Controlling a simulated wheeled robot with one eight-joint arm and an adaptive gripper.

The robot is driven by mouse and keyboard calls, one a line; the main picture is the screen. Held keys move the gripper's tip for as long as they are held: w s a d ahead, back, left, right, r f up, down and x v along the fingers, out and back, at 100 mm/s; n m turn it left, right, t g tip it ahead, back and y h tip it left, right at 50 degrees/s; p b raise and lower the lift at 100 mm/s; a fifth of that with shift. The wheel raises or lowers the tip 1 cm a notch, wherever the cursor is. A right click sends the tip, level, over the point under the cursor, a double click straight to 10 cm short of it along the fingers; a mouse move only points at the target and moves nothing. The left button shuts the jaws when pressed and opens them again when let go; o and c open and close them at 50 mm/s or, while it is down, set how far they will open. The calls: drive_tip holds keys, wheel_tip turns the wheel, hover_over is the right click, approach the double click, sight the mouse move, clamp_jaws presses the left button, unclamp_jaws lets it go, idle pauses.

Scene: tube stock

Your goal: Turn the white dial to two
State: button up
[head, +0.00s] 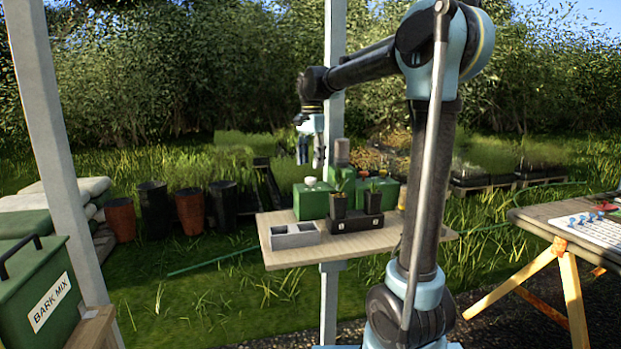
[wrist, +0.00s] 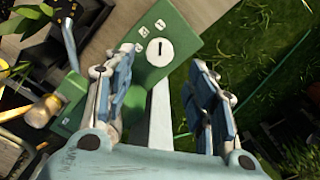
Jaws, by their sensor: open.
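The white dial (wrist: 160,51) is a round white disc with a short dark pointer mark on the face of a green box (wrist: 185,45). Small white labels sit beside the dial, too small to read. In the head view the white dial (head: 310,181) shows on top of the green box (head: 310,203) at the bench's left side. My gripper (head: 311,158) hangs above the box, pointing down. In the wrist view my gripper (wrist: 160,62) is open, its blue-padded fingers apart on either side of the dial, with nothing held between them. The dial appears apart from both fingers.
The wooden bench (head: 425,237) also carries a grey two-cell tray (head: 294,235), a black case (head: 354,222), two potted seedlings (head: 338,204), another green box (head: 385,197) and a brownish cylinder (head: 342,152). A grey post (head: 334,60) rises behind the bench.

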sight(311, 178)
drive_tip(key=shift+f, duration=3.05)
drive_tip(key=shift+c, duration=0.6)
drive_tip(key=c, duration=0.9)
